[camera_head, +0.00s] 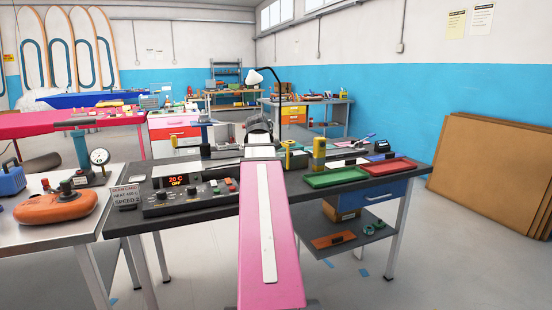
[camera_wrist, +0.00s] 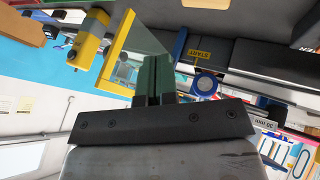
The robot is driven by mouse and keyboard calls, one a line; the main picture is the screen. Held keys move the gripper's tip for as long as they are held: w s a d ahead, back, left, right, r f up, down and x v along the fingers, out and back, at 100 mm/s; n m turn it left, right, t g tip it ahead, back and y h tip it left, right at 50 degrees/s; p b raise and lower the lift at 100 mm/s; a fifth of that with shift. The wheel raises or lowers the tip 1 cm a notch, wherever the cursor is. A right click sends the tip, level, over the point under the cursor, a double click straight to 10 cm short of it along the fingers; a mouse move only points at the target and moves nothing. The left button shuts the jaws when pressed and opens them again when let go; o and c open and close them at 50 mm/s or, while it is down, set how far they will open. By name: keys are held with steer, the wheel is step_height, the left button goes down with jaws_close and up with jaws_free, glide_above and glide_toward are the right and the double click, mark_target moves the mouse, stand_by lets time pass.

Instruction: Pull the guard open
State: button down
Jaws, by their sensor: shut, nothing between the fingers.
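The guard (camera_wrist: 117,45), a clear pane with a yellow edge, shows in the wrist view just left of and behind my fingertips. My gripper (camera_wrist: 153,72) has its two dark green fingers together, with nothing held between them. The fingers overlap the lower part of the pane in the picture; I cannot tell whether they touch it. In the head view, yellow parts of the guard area (camera_head: 287,154) show small at the machine on the middle bench. My gripper is not clearly visible there.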

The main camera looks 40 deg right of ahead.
steer(key=v, duration=0.8)
steer(key=shift+s, duration=0.35)
steer(key=shift+d+r, duration=0.1)
steer(key=shift+d, duration=0.15)
